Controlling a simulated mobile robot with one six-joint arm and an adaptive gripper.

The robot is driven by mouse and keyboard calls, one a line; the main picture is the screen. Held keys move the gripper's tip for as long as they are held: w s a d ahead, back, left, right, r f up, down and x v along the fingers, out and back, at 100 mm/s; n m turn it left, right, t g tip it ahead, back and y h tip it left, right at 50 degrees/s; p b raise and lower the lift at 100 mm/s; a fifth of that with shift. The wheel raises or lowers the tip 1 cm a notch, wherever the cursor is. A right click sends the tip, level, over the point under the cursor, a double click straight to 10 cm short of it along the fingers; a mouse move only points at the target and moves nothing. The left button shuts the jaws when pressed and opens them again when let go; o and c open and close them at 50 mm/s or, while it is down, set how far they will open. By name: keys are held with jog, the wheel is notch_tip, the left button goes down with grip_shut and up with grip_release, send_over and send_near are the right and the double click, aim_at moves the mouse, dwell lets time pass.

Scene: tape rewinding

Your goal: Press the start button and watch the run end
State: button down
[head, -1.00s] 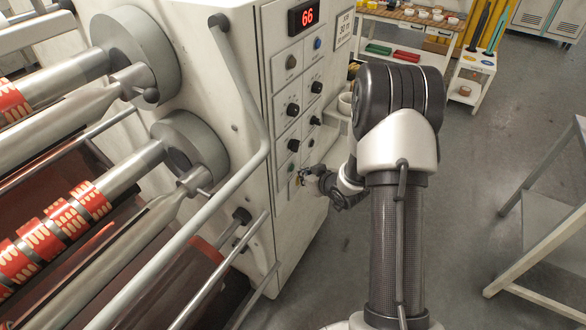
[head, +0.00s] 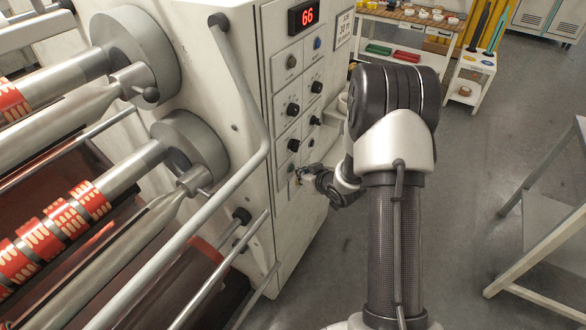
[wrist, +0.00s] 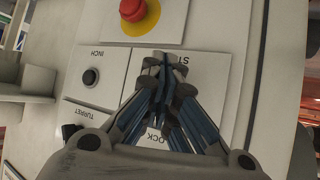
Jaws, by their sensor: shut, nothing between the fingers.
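My gripper (wrist: 165,62) is shut and empty in the wrist view. Its fingertips are over a light panel plate whose partly covered label begins "ST". The fingers hide the middle of that plate, so no button face shows there, and I cannot tell whether they touch it. In the head view my gripper (head: 299,173) is at the lower part of the machine's control panel (head: 283,93), close beside a small greenish button (head: 291,167). The red display (head: 307,15) at the top of the panel reads 66.
A red mushroom button (wrist: 132,9) on a yellow disc is close to the fingertips. A black INCH button (wrist: 91,77) and a TURRET knob (wrist: 70,130) are to the left. A slanted grey bar (head: 250,100) runs beside the panel. Open floor (head: 450,190) lies right of my arm.

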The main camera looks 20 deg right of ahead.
jog(key=shift+w+a, duration=0.25)
jog(key=shift+w, duration=0.05)
dwell(0.4)
jog(key=shift+s+d, duration=0.5)
jog(key=shift+s, duration=0.15)
jog(key=shift+s+d, duration=0.8)
jog(key=shift+s, duration=0.2)
jog(key=shift+s+d, duration=0.75)
jog(key=shift+s, duration=0.25)
